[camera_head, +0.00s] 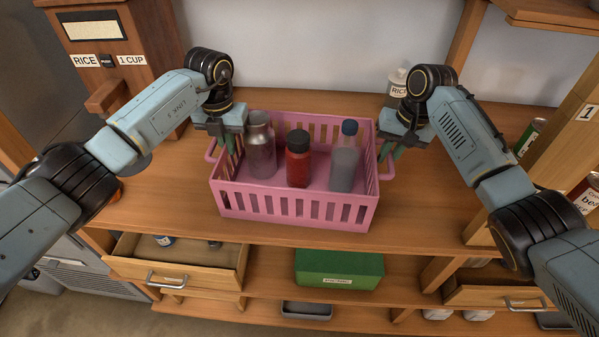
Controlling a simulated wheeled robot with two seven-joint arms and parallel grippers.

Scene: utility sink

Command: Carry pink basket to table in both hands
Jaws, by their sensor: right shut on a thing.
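The pink basket (295,207) sits upright on the wooden counter, with slatted walls and a handle at each side. Inside stand a grey bottle (262,150), a dark-capped red jar (298,165) and a blue-capped clear bottle (345,168). My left gripper (224,143) points down at the basket's left handle; its fingers are partly hidden, and I cannot tell whether they are closed. My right gripper (391,150) is shut on the basket's right handle.
A rice dispenser (105,60) stands at the back left, and a white rice bottle (397,80) behind my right gripper. Below the counter are an open drawer (175,262) and a green box (338,270). Shelves with cans (585,192) stand at right. Counter in front of the basket is narrow.

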